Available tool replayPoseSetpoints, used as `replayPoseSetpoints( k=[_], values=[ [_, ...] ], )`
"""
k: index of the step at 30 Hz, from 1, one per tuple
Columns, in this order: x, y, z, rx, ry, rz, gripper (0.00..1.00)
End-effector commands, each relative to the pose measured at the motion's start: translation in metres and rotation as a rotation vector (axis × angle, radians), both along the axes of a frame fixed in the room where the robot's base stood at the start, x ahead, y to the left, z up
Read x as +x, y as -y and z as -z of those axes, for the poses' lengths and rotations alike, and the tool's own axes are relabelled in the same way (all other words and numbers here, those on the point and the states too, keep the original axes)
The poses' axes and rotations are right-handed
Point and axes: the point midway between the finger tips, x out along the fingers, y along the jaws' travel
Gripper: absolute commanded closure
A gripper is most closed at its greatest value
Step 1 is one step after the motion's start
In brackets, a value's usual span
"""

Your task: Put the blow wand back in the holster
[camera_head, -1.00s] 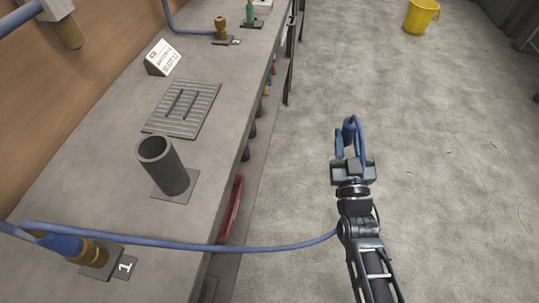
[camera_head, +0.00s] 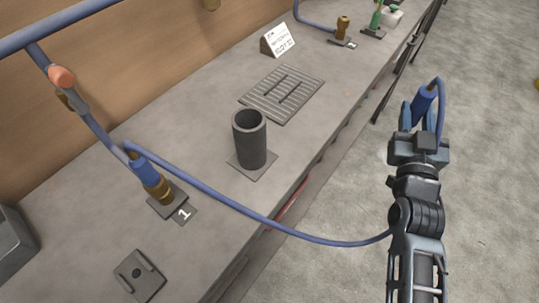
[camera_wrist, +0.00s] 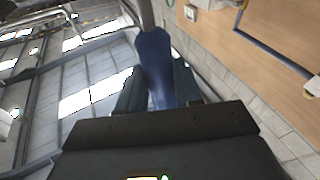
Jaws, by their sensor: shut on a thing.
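The blow wand (camera_head: 424,97) has a blue handle, with a blue hose looping from it. My gripper (camera_head: 418,116) is shut on it, out over the floor to the right of the bench. The blue handle also shows in the wrist view (camera_wrist: 154,58), between the two fingers. The wand's far end is hard to make out. The dark grey upright tube (camera_head: 250,142), open at the top, stands on a square plate on the bench and looks like the holster. It is empty as far as I can see, well to the left of my gripper.
The blue hose (camera_head: 230,203) runs across the bench from a brass-and-blue coupling (camera_head: 152,180) beside a label "1" (camera_head: 184,214). A slotted grey plate (camera_head: 281,94) and a white sign (camera_head: 278,40) lie beyond the tube. Small fittings stand farther back.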

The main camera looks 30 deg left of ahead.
Motion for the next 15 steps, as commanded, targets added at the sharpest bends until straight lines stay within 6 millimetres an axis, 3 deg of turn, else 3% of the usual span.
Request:
replayPoseSetpoints(
  k=[15],
  values=[
    [-0.001,-0.032,-0.03,0.004,-0.02,-0.076,1.0]
  ],
)
